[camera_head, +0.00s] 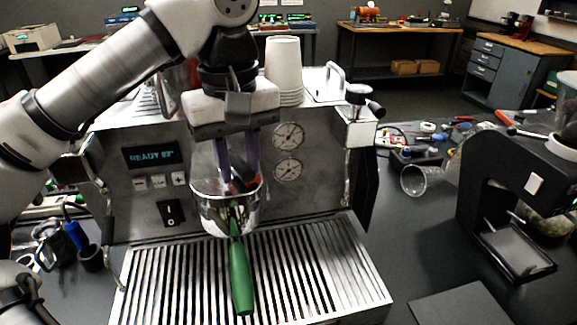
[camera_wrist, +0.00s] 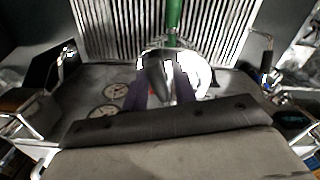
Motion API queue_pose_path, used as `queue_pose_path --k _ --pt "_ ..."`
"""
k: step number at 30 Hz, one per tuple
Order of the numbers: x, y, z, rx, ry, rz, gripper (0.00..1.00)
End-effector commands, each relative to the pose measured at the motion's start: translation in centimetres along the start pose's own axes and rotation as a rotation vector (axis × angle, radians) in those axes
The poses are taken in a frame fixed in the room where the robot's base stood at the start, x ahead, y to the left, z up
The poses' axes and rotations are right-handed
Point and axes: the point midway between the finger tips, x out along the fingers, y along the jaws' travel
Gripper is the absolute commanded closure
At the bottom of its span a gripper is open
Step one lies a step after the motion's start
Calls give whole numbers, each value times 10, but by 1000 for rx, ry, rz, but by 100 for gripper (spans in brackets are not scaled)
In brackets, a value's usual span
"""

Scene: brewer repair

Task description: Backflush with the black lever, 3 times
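The espresso machine (camera_head: 320,190) fills the middle of the head view, its display lit "READY". My gripper (camera_head: 241,178) points down in front of its face, over the chrome brew group. Its two purple fingers stand apart, with a black lever (camera_head: 246,187) between their tips. The lever also shows in the wrist view (camera_wrist: 154,78), between the fingers (camera_wrist: 160,92); whether they press on it is unclear. Below, a chrome portafilter (camera_head: 229,216) sits at the group, its green handle (camera_head: 240,278) pointing toward the front; the handle also shows in the wrist view (camera_wrist: 174,22). The fingers partly hide the group.
A slatted drip tray (camera_head: 180,285) lies below. Stacked paper cups (camera_head: 283,65) stand on the machine. A steam wand (camera_head: 108,225) hangs at left, and a black grinder (camera_head: 500,170) stands at right. A dark mat (camera_head: 460,305) lies bare at front right.

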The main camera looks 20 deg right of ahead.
Motion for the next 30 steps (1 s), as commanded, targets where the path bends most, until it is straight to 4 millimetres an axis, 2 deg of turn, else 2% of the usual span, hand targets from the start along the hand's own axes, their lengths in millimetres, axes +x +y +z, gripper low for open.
queue_pose_path --k 30 --pt "0 -38 -9 497 0 0 73"
